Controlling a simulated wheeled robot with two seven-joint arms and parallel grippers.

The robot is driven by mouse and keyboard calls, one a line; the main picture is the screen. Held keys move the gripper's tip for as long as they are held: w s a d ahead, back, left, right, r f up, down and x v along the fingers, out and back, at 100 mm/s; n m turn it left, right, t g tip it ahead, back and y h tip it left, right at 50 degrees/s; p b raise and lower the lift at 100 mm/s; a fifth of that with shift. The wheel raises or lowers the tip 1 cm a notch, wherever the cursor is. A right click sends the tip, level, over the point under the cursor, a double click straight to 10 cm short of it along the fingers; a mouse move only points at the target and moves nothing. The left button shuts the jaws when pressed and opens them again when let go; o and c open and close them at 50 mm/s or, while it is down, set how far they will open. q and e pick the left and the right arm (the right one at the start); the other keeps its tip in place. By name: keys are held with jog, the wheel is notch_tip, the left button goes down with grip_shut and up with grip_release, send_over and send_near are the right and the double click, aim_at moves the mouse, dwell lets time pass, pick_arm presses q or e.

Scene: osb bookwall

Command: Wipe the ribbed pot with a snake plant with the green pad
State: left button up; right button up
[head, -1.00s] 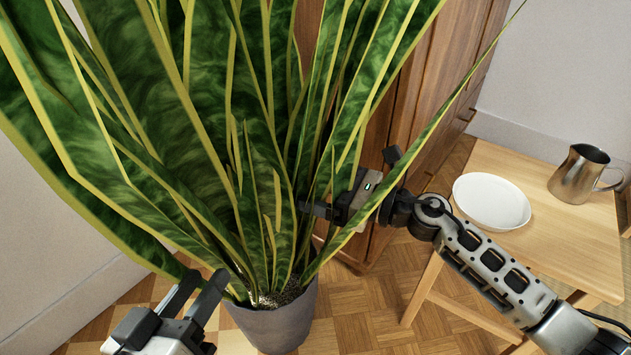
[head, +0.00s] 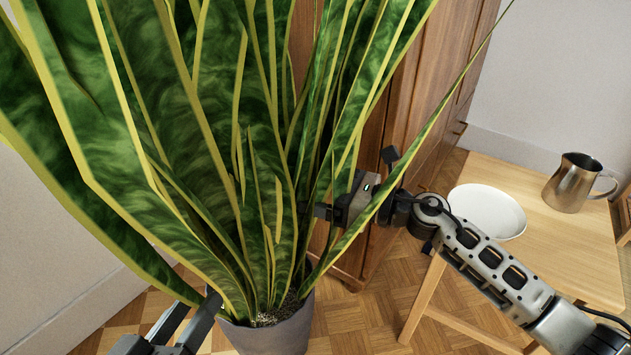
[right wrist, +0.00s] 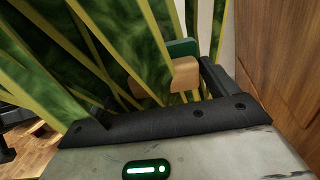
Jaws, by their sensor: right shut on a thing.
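The ribbed pot (head: 277,337) is grey and stands on the floor at the bottom middle of the head view; its lower part is cut off. The snake plant (head: 175,120) rises from it with tall green, yellow-edged leaves. My right gripper (head: 322,211) is among the leaves, above the pot's right side, with leaves partly covering it. In the right wrist view it is shut on the green pad (right wrist: 183,47), which has a light wooden part (right wrist: 180,76); leaves hide some of both. My left gripper (head: 192,305) is open and empty, left of the pot.
A wooden table (head: 575,235) at the right holds a white dish (head: 486,211) and a metal jug (head: 572,183). A wooden cabinet (head: 440,85) stands behind the plant. Parquet floor (head: 365,315) is bare between pot and table.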

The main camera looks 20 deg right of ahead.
aim_at(296, 181)
jog(key=shift+s+a+r+p, duration=0.1)
jog(key=shift+s+a+p, duration=0.35)
jog(key=shift+s+a, duration=0.45)
jog(key=shift+s+d+r+p, duration=0.1)
jog(key=shift+d+r+p, duration=0.05)
jog(key=shift+r+p, duration=1)
jog(key=shift+w+d+f+b, duration=0.1)
jog(key=shift+w+d+b, duration=0.25)
jog(key=shift+b, duration=0.2)
jog(key=shift+w+d+b, duration=0.45)
jog(key=shift+w+b, duration=0.05)
jog(key=shift+w, duration=0.15)
jog(key=shift+w+d, duration=0.3)
jog(key=shift+w, duration=0.2)
